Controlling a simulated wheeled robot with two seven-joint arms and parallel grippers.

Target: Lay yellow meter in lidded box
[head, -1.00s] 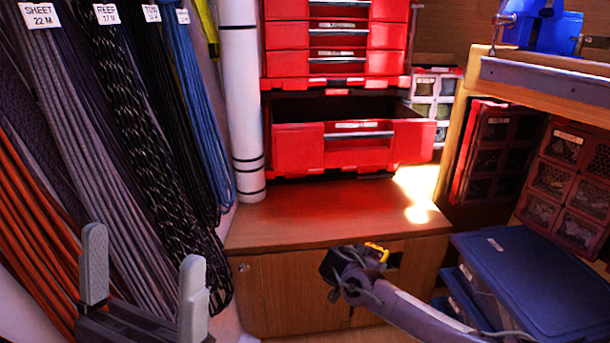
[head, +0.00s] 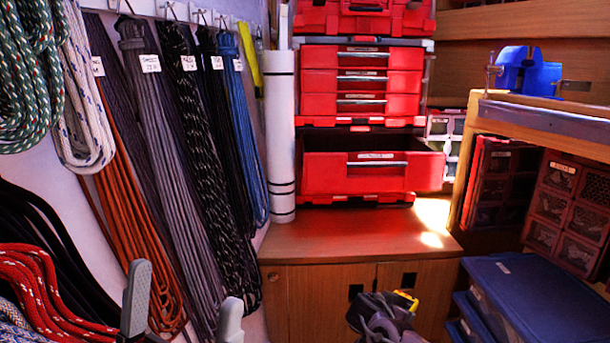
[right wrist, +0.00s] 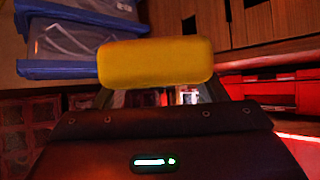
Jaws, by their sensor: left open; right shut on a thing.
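The yellow meter (right wrist: 155,63) fills the upper middle of the right wrist view, held at the fingertips of my right gripper (right wrist: 165,94). In the head view a small yellow part of the meter (head: 407,300) shows at my right gripper (head: 388,308), in front of the wooden cabinet. My left gripper (head: 183,313) is open and empty at the bottom left, with its two grey fingers apart. A box with a closed blue lid (head: 540,295) stands at the lower right, above another blue-lidded box (head: 468,313). I cannot tell which lidded box is meant.
A red drawer (head: 355,178) stands pulled out below a red drawer stack (head: 360,80). The wooden cabinet top (head: 350,235) in front is clear. Coiled lines (head: 160,130) hang along the left wall. A wooden bench (head: 540,115) with a blue vise (head: 528,72) overhangs at the right.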

